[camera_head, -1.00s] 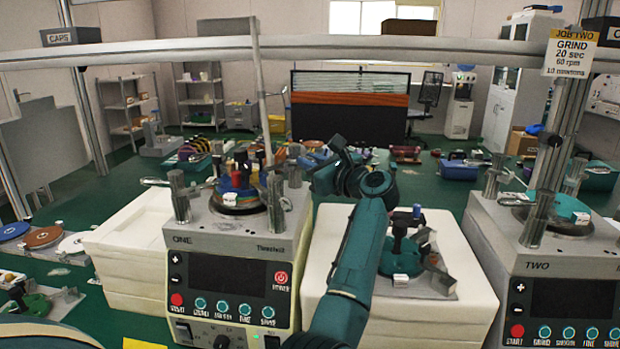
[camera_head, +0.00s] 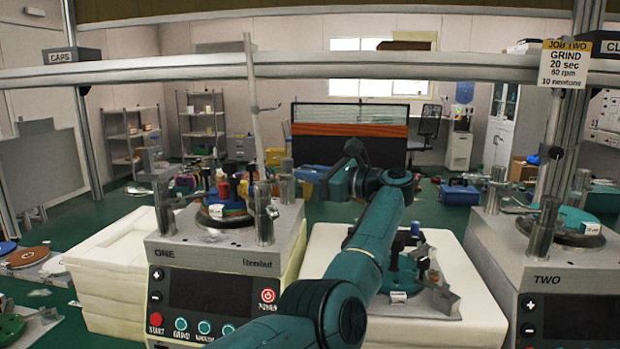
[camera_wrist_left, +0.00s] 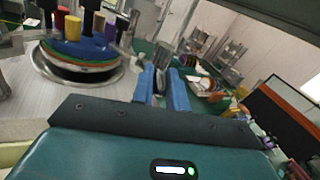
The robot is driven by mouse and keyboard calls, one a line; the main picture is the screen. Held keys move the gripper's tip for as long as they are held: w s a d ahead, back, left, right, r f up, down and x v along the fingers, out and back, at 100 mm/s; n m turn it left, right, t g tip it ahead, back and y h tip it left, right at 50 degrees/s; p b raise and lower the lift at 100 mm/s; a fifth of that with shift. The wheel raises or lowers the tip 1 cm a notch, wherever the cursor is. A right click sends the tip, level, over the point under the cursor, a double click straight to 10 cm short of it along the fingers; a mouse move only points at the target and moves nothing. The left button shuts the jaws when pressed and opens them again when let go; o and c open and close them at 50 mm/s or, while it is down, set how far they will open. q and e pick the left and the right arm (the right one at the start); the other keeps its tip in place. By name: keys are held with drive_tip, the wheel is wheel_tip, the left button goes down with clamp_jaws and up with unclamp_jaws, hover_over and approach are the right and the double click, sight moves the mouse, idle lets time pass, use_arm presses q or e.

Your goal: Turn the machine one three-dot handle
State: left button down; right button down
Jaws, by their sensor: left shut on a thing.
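Machine one (camera_head: 205,257) is a grey box with a dark display, and a round lapping plate (camera_head: 222,214) on top carries coloured weights. Upright metal posts stand around its plate, one at the front right (camera_head: 263,215) and one at the back right (camera_head: 286,182). My left gripper (camera_head: 300,175) reaches in at the back right post. In the left wrist view its blue fingers (camera_wrist_left: 162,88) are shut on a grey metal cylinder (camera_wrist_left: 163,54), seemingly the handle at that post. The handle's dots cannot be made out. My right gripper does not show.
Machine two (camera_head: 560,265) stands at the right. A white block (camera_head: 460,300) with a green fixture stands between the machines, under my arm. White slabs (camera_head: 105,285) are stacked left of machine one. A metal rail (camera_head: 330,60) crosses above.

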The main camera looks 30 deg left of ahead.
use_arm(q)
drive_tip(key=shift+w+r+g, duration=0.1)
drive_tip(key=shift+g, duration=0.2)
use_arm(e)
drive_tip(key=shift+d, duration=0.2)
use_arm(q)
drive_tip(key=c, duration=1.4)
unclamp_jaws()
